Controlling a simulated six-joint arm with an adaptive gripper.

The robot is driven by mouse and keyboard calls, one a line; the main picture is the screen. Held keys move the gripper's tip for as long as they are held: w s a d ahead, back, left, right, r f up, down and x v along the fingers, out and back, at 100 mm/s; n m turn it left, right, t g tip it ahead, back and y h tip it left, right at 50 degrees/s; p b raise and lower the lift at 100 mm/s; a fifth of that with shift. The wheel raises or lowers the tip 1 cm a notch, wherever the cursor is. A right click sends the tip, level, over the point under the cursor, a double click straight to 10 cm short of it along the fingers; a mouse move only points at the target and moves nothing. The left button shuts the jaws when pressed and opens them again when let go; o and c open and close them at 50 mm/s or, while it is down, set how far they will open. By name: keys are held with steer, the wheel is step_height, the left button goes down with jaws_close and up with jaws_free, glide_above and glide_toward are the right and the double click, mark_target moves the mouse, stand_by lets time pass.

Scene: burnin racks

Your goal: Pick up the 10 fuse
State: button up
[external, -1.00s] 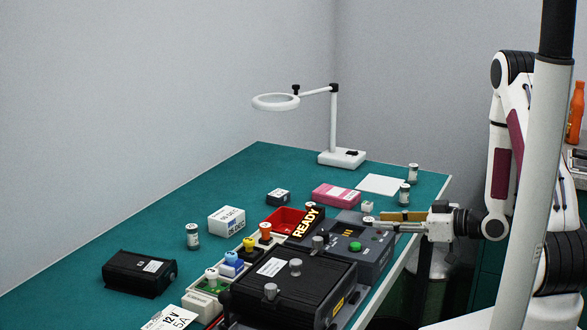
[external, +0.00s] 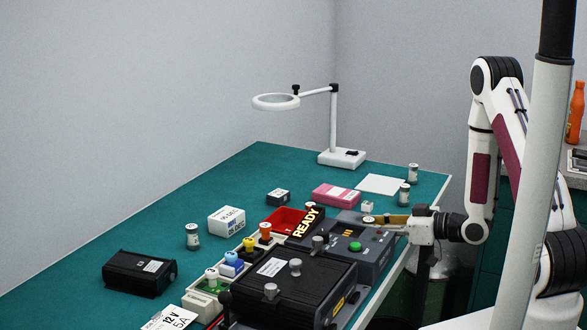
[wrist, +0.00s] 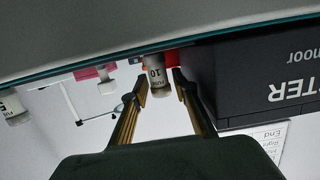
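The 10 fuse (wrist: 158,76) is a small cylinder with a label reading 10 and silvery ends. In the wrist view it stands between the fingertips of my gripper (wrist: 161,86), with a narrow gap showing at either side. My gripper is open. In the external view my gripper (external: 372,220) reaches left over the right edge of the table, low beside the grey device. A pale fuse end (external: 368,219) shows at its tips; most of that fuse is hidden there.
A grey device with a green button (external: 355,246) and a black box (external: 295,285) stand close in front. A red tray (external: 284,220) and a pink box (external: 336,195) lie beyond. Other cylinders (external: 404,195) (external: 413,173) (external: 192,236) stand on the green table.

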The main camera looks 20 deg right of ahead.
mark_target(368, 219)
steer(key=shift+w+a, duration=0.15)
steer(key=shift+a, duration=0.05)
stand_by(0.4)
jaws_close()
steer(key=shift+r, duration=0.15)
steer(key=shift+r, duration=4.8)
